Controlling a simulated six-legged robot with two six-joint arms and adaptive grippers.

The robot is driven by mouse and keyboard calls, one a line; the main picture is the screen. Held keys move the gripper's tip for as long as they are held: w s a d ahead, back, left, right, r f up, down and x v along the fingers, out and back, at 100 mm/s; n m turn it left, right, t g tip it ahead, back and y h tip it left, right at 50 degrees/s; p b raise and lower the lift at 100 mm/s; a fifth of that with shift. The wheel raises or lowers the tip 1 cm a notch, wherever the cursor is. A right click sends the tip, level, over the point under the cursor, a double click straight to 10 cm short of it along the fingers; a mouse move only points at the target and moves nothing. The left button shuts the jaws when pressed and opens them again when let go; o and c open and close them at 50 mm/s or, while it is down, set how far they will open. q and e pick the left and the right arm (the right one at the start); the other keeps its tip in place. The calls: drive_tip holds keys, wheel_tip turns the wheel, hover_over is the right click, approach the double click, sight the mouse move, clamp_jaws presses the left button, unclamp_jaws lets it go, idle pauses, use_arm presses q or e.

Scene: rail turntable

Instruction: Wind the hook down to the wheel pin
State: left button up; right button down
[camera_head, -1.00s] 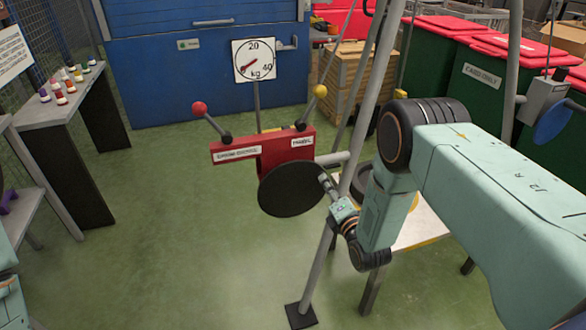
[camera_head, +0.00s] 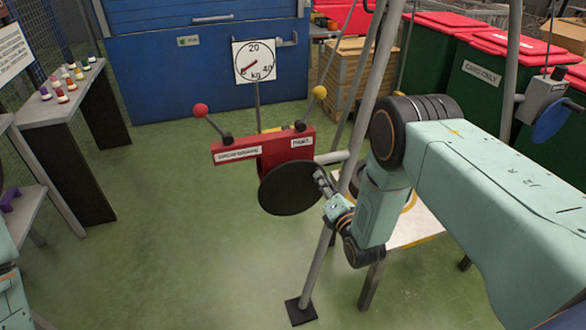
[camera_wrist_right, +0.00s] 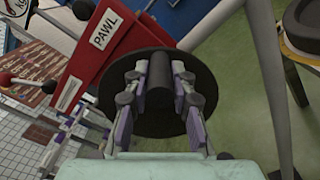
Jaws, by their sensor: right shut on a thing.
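The red winch (camera_head: 285,152) has a round black crank disc (camera_head: 290,190) on its front. My right gripper (camera_head: 322,182) is at the disc's right edge. In the right wrist view its fingers (camera_wrist_right: 160,90) are shut on a dark cylindrical crank handle (camera_wrist_right: 159,72), with the disc (camera_wrist_right: 160,125) behind it. A black and tan wheel-like thing (camera_wrist_right: 302,28) is at the upper right of that view. I cannot make out the hook or the wheel pin. Part of my left arm shows at the left edge; its gripper is out of view.
Two levers with a red knob (camera_head: 200,110) and a yellow knob (camera_head: 319,91) rise from the winch. A kg dial (camera_head: 255,61) stands behind it. Grey tripod legs (camera_head: 318,265) stand close to my right arm. A white table (camera_head: 425,225) is partly hidden. Green floor at left is clear.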

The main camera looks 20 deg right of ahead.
drive_tip(key=shift+w+a+r+n+p, duration=0.15)
drive_tip(key=shift+a+r+n+p, duration=0.65)
drive_tip(key=shift+n, duration=0.4)
drive_tip(key=shift+a+r+n+p, duration=0.3)
drive_tip(key=shift+a+n, duration=0.05)
drive_tip(key=shift+n, duration=0.15)
drive_tip(key=c, duration=0.9)
unclamp_jaws()
drive_tip(key=shift+f, duration=0.15)
drive_tip(key=shift+d, duration=0.1)
drive_tip(key=shift+f, duration=0.1)
drive_tip(key=shift+s, duration=0.2)
drive_tip(key=p, duration=0.4)
approach(310, 166)
drive_tip(key=shift+s+f, duration=0.15)
drive_tip(key=shift+s, duration=1.6)
